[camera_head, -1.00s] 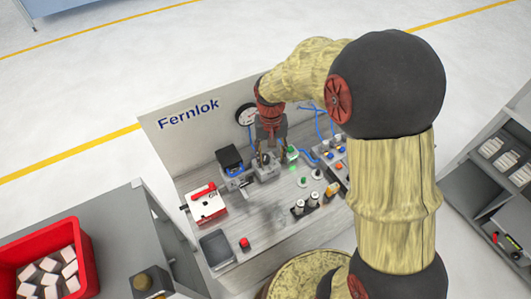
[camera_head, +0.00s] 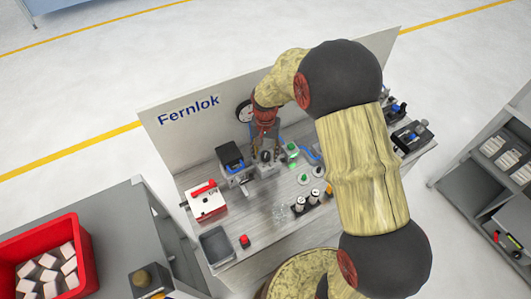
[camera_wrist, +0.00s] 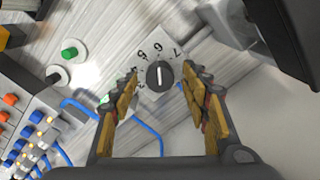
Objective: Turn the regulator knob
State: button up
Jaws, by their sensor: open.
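The regulator knob (camera_wrist: 160,75) is a round black knob with a white line, on a pale plate with printed numbers around it. In the wrist view its line stands nearly upright, along the direction of the 6. My gripper (camera_wrist: 161,71) is open, with one yellow-brown finger on each side of the knob. Gaps show between the knob and both fingers in that view; I cannot tell how far down the fingertips reach. In the head view my gripper (camera_head: 266,152) is over the knob's unit on the bench, and the fingers partly hide the knob.
The grey bench (camera_head: 262,211) has a back panel (camera_head: 185,133) marked Fernlok with a round gauge. A black-topped device (camera_head: 231,157) stands close left of my gripper. Green buttons and blue tubing lie to the right. A red crate (camera_head: 87,250) stands at lower left.

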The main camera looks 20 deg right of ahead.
jog(key=shift+f, duration=0.25)
jog(key=shift+c, duration=0.6)
jog(key=c, duration=1)
